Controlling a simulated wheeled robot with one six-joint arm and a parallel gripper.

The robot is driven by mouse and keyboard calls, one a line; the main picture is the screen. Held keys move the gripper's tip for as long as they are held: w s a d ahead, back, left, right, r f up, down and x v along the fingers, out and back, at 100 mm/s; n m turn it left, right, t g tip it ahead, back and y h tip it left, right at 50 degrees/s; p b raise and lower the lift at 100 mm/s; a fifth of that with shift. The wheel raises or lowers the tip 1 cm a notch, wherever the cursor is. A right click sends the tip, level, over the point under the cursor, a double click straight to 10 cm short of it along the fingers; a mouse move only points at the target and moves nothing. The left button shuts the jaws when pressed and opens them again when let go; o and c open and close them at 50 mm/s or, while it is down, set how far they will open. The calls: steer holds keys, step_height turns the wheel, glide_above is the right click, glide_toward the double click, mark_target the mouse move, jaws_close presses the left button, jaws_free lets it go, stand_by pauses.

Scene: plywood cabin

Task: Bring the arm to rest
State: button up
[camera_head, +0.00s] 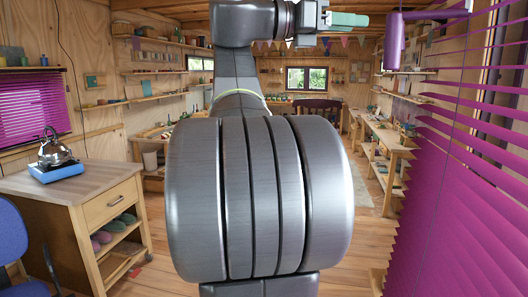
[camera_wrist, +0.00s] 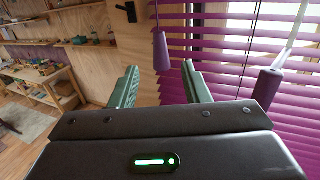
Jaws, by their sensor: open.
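My arm rises through the middle of the head view and bends over at the top. My gripper (camera_head: 345,20) is at the top of that view, pointing right. The wrist view shows its two green fingers (camera_wrist: 160,85) apart, with nothing between them. The gripper is open and empty. It faces the plywood wall and the magenta blinds, apart from both as far as I can tell.
Magenta blinds (camera_head: 465,170) hang close on the right, with a purple cylinder (camera_head: 395,40) near the gripper. A wooden cabinet (camera_head: 95,210) with a kettle (camera_head: 53,148) on a blue block stands left. Workbenches (camera_head: 385,135) line the right wall. Floor shows between.

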steer(key=d, duration=0.3)
steer(key=w+d+p, duration=0.1)
steer(key=d, duration=0.3)
steer(key=w+d, duration=0.1)
steer(key=d, duration=0.3)
steer(key=shift+d+p, duration=0.25)
steer(key=shift+p, duration=0.15)
steer(key=shift+a+f, duration=0.1)
steer(key=s+a+b, duration=0.2)
steer(key=a, duration=1.1)
steer(key=d, duration=0.4)
steer(key=w+d+p, duration=0.1)
steer(key=d, duration=0.4)
steer(key=w+d+p, duration=0.1)
steer(key=d, duration=0.3)
steer(key=shift+d+f, duration=0.2)
steer(key=shift+f, duration=0.05)
step_height(320, 180, down, 41)
steer(key=b, duration=2)
steer(key=shift+b, duration=0.3)
steer(key=shift+a, duration=0.15)
